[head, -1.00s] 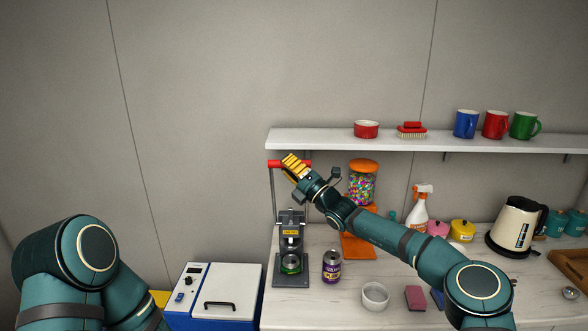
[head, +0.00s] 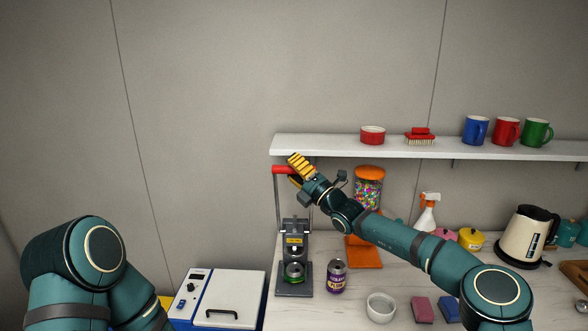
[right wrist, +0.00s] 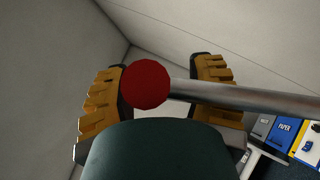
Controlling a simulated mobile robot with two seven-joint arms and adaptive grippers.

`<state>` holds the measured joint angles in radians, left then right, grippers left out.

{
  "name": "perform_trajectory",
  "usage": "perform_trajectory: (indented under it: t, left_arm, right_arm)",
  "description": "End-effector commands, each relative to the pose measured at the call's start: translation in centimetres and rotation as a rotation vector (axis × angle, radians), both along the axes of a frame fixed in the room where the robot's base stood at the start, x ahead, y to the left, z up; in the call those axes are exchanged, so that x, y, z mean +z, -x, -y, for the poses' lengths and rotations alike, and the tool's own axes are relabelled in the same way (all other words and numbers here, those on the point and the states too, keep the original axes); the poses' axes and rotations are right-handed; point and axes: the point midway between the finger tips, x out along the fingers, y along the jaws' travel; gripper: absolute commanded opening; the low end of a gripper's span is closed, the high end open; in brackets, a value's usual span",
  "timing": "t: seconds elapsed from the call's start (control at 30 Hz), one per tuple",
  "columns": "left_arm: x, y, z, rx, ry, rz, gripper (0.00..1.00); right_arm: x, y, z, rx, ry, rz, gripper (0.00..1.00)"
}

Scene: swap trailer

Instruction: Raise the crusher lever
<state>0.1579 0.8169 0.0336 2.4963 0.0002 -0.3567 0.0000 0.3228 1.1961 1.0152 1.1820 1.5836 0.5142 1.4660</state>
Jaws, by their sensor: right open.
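The crusher (head: 295,228) stands on the counter, with a green can (head: 293,271) inside it. Its lever is raised upright, and the red handle (head: 281,170) lies across the top, just below shelf height. My right gripper (head: 297,168) is at the right part of the handle. In the right wrist view, the round red handle end (right wrist: 147,84) shows between the open yellow-padded fingers, with the metal lever bar (right wrist: 245,98) running right. I cannot tell whether the fingers touch it. My left arm is at the left; its gripper is out of sight.
A purple can (head: 336,277) and white bowl (head: 381,307) stand right of the crusher. A candy jar (head: 368,188) stands behind my right arm. The white shelf (head: 340,147) is close to the gripper. A blue-white box (head: 228,293) stands left of the counter.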

Motion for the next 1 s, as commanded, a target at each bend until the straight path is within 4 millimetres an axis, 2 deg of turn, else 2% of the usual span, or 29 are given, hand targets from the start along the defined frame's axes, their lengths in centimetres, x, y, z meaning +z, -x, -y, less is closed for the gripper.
perform_trajectory:
  t: [0.17,0.33,0.8,1.0]
  left_arm:
    - [0.0,0.0,0.0,0.000,0.000,0.000,0.55]
    - [0.0,0.0,0.0,0.000,0.000,0.000,0.55]
    - [0.0,0.0,0.0,0.000,0.000,0.000,0.55]
    - [0.0,0.0,0.0,0.000,0.000,0.000,0.55]
  right_arm:
    - [-0.1,0.1,0.0,0.002,0.001,-0.001,0.55]
    - [-0.6,0.6,0.8,0.002,0.001,-0.003,0.55]
    - [-3.7,5.7,6.9,-0.001,0.001,-0.003,0.55]
    - [-4.5,6.9,8.3,0.000,0.001,-0.001,0.55]
